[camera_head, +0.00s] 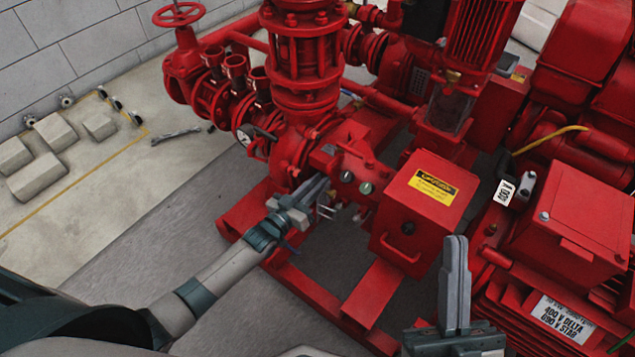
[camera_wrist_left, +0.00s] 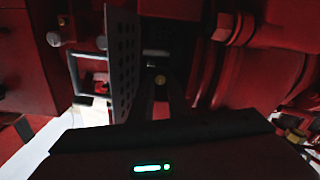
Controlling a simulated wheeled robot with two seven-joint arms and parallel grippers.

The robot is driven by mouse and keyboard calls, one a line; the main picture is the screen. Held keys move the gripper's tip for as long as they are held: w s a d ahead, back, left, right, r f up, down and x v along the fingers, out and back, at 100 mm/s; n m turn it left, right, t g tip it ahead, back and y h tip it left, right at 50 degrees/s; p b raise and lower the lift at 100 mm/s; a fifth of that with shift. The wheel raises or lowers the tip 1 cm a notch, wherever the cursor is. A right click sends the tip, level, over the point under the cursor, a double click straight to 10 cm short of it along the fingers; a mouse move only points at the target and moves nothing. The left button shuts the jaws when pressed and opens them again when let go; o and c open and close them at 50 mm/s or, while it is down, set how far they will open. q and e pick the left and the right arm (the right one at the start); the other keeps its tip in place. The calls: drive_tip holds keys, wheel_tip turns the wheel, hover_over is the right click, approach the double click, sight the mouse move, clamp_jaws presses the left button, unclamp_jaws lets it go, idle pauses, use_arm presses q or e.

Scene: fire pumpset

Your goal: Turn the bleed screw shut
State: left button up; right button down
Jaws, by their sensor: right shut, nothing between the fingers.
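My left gripper (camera_head: 318,186) reaches in from the left. Its grey fingers point at the red pump casing, beside the small panel with round knobs. In the dark left wrist view, a small brass-coloured round part (camera_wrist_left: 160,79), possibly the bleed screw, shows between the dark fingers (camera_wrist_left: 162,92). I cannot tell whether the fingers touch it or how far apart they are. No bleed screw can be made out in the head view, where the fingers cover that spot. My right gripper (camera_head: 455,250) is shut and empty, pointing up at the lower right.
A red box with a yellow warning label (camera_head: 436,186) stands right of my left gripper. A perforated plate (camera_wrist_left: 122,60) is close on the left in the wrist view. A red handwheel (camera_head: 179,14) stands at upper left. A wrench (camera_head: 176,136) lies on the floor.

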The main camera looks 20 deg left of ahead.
use_arm(q)
drive_tip(key=shift+o, duration=0.7)
drive_tip(key=shift+s, duration=0.1)
